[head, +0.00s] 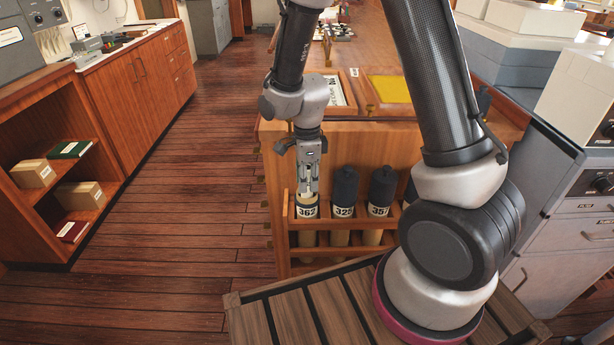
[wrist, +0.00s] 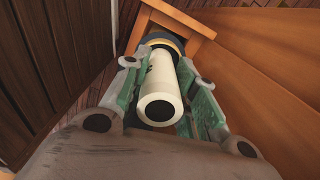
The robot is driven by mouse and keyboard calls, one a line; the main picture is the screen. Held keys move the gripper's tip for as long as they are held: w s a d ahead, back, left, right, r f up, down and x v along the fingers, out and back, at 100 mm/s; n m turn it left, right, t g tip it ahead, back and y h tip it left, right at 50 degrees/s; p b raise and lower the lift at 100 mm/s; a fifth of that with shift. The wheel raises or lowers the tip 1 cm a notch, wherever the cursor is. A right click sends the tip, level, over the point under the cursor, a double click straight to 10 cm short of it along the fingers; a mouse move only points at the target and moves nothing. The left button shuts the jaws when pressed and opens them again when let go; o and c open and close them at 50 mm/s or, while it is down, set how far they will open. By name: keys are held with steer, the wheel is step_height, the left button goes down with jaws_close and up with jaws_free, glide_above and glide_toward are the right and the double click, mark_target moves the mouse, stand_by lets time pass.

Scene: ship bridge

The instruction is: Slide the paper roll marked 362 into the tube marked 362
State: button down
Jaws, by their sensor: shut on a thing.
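My gripper (head: 308,190) points down over the tube marked 362 (head: 307,211), the leftmost in the wooden rack. It is shut on a white paper roll, which shows in the wrist view (wrist: 161,92) between the two fingers with its dark-cored near end toward the camera. Dark print on the roll's side is partly hidden and unreadable. The roll's far end meets the open mouth of the tube, whose dark rim (wrist: 164,37) shows behind it. The roll looks roughly in line with the tube. I cannot tell how deep its end sits.
Capped tubes marked 329 (head: 344,211) and 357 (head: 379,210) stand to the right in the same rack (head: 290,215). The wooden chart table (head: 275,160) rises just behind the rack. Open plank floor (head: 175,210) lies to the left.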

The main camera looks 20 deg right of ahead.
steer(key=shift+f, duration=0.15)
steer(key=shift+f, duration=0.6)
steer(key=c, duration=0.5)
jaws_free()
stand_by(0.6)
steer(key=shift+w+r, duration=0.1)
steer(key=shift+r, duration=4.5)
